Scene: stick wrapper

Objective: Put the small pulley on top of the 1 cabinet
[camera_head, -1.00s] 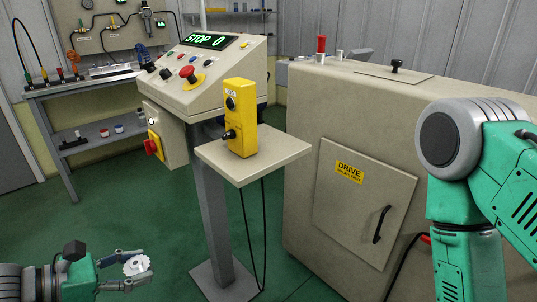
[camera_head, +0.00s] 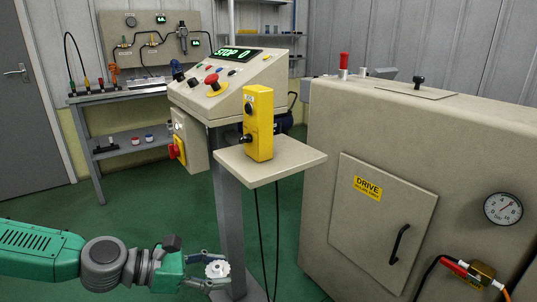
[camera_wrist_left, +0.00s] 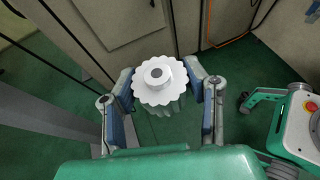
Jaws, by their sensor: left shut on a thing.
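The small pulley (camera_head: 217,269) is a white toothed wheel with a round hub. My left gripper (camera_head: 212,270) is shut on it, low at the bottom of the head view, in front of the console post. In the left wrist view the pulley (camera_wrist_left: 158,80) sits between the two fingers, hub facing the camera. The beige cabinet (camera_head: 400,115) with the DRIVE door stands to the right; its top lies higher than the gripper. I cannot see a "1" label on it.
On the cabinet top are a red-capped post (camera_head: 343,66) and a black knob on a plate (camera_head: 419,83). A control console (camera_head: 225,85) with a shelf (camera_head: 300,163) holding a yellow box (camera_head: 258,125) stands left of the cabinet. A workbench (camera_head: 120,95) is behind left. Green floor is open at left.

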